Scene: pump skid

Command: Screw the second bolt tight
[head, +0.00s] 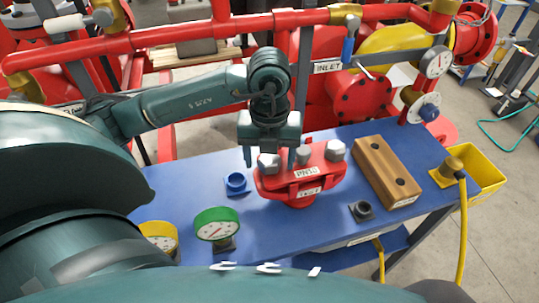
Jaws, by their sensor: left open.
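A red flange (300,183) labelled PN16 stands on the blue bench. Several grey hex bolt heads show on its top: a left one (268,163), a middle one (303,155) and a right one (335,149). My left gripper (270,160) points down over the flange's left side. It is open, and its two fingers show on either side of the left bolt head. I cannot tell whether they touch it. Which bolt is the second is not marked. My right gripper is not in view.
On the blue bench (300,235) are a wooden block (387,172) with dark holes, a blue ring (236,184), a dark fitting (361,211), a green gauge (217,224) and a yellow one (160,236). A yellow bin (485,172) is at right. Red pipework (190,37) stands behind.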

